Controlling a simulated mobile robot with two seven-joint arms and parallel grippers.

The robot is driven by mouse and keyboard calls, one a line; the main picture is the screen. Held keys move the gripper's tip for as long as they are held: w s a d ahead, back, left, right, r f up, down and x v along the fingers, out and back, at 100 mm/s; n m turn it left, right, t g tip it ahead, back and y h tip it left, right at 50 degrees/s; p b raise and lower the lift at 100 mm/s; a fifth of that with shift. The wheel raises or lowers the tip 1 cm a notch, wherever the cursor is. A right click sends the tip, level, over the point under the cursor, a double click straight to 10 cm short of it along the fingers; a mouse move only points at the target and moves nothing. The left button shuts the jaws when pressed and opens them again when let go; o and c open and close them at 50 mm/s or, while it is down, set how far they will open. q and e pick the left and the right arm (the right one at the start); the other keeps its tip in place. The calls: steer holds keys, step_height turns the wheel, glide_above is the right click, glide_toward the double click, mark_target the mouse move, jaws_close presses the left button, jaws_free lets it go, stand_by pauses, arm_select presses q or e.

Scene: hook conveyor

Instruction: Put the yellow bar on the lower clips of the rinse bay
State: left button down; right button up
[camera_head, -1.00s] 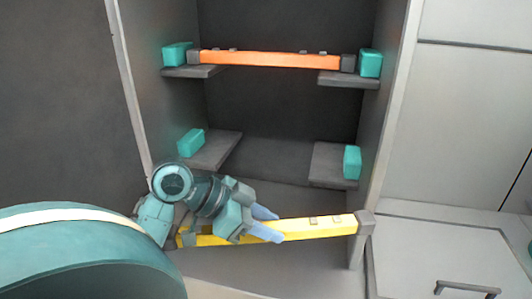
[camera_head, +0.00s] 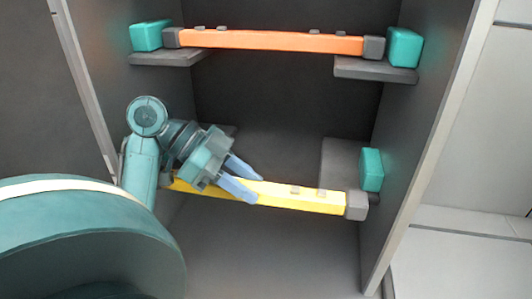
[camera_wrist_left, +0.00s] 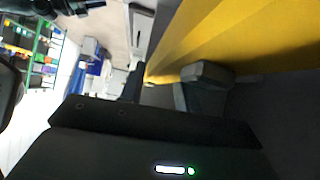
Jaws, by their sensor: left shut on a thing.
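The yellow bar (camera_head: 300,198), with grey end caps, is held roughly level at the lower shelf height of the bay. My left gripper (camera_head: 243,180) is shut on the bar left of its middle. The bar's right end cap overlaps the lower right clip ledge (camera_head: 343,165) in the head view, just below left of its teal block (camera_head: 371,169). I cannot tell whether they touch. The lower left clip is hidden behind my left arm. In the left wrist view the yellow bar (camera_wrist_left: 240,35) fills the upper right. My right gripper is not in view.
An orange bar (camera_head: 270,40) lies across the upper ledges between two teal blocks (camera_head: 146,36), (camera_head: 404,47). The bay's side walls (camera_head: 425,130) stand close on both sides. Free space shows between the two levels and below the yellow bar.

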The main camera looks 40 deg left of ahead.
arm_select(q)
steer(key=w+a+f+p, duration=0.1)
steer(key=w+a, duration=0.2)
steer(key=w, duration=0.4)
steer(key=w+a+f+p, duration=0.1)
steer(key=w+a+f, duration=0.1)
steer(key=w+a, duration=0.2)
steer(key=shift+w+a+f, duration=0.25)
steer(key=shift+w, duration=1.2)
steer(key=c, duration=1)
jaws_free()
steer(key=shift+a, duration=0.1)
steer(key=v, duration=0.7)
steer(key=shift+r, duration=0.2)
